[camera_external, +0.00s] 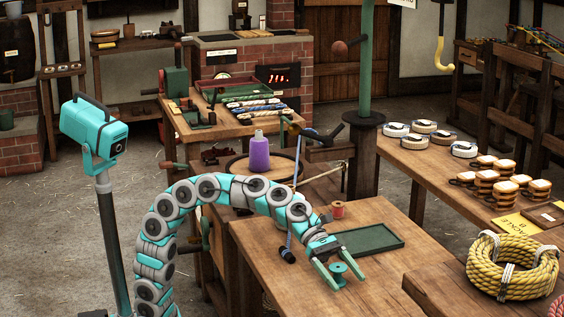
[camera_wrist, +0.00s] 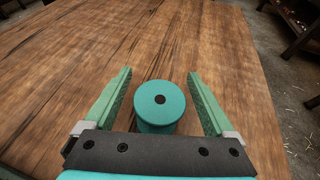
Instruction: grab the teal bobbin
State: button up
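The teal bobbin (camera_external: 341,272) stands upright on the wooden table (camera_external: 285,275), near the front of the green tray. In the wrist view the bobbin (camera_wrist: 160,106) shows its round top with a dark centre hole. My gripper (camera_external: 341,283) is open, with its green fingers on either side of the bobbin. In the wrist view my gripper (camera_wrist: 160,82) shows a gap between each finger and the bobbin, so neither finger touches it.
A shallow green tray (camera_external: 366,241) lies just behind the bobbin on the same table. A small red spool (camera_external: 338,209) stands behind the tray. A yellow rope coil (camera_external: 512,267) lies on the table at the right. Bare tabletop surrounds the bobbin in the wrist view.

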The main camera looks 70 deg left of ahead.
jog(key=c, duration=1.3)
jog(key=shift+r, duration=0.1)
